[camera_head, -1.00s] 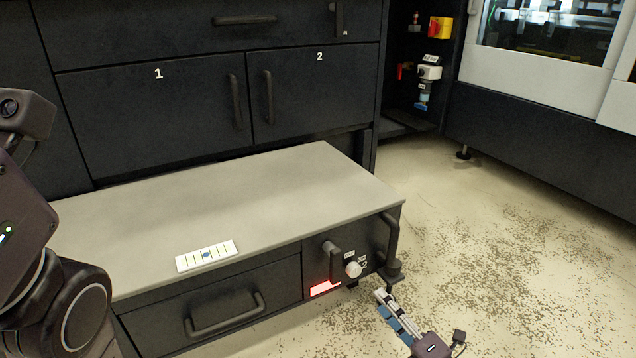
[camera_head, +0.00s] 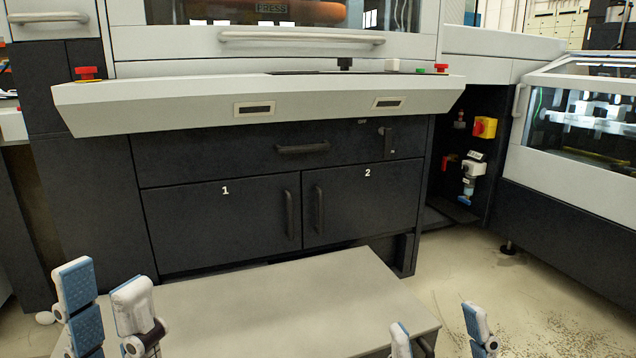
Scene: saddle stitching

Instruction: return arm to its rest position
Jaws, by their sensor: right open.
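My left gripper (camera_head: 103,282) stands at the lower left of the head view with its blue-and-white fingers pointing up. The fingers are apart with nothing between them. My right gripper (camera_head: 436,318) is at the bottom, right of the middle, its two fingers wide apart and empty. It appears in front of the right end of the grey-topped step (camera_head: 290,310). The arms behind both grippers are below the picture's edge.
Cabinet doors 1 (camera_head: 222,225) and 2 (camera_head: 360,205) are shut behind the step. A pale press ledge (camera_head: 180,110) juts out above them. A yellow-and-red switch (camera_head: 485,127) and valve are in the recess at right. Floor (camera_head: 540,300) is open at right.

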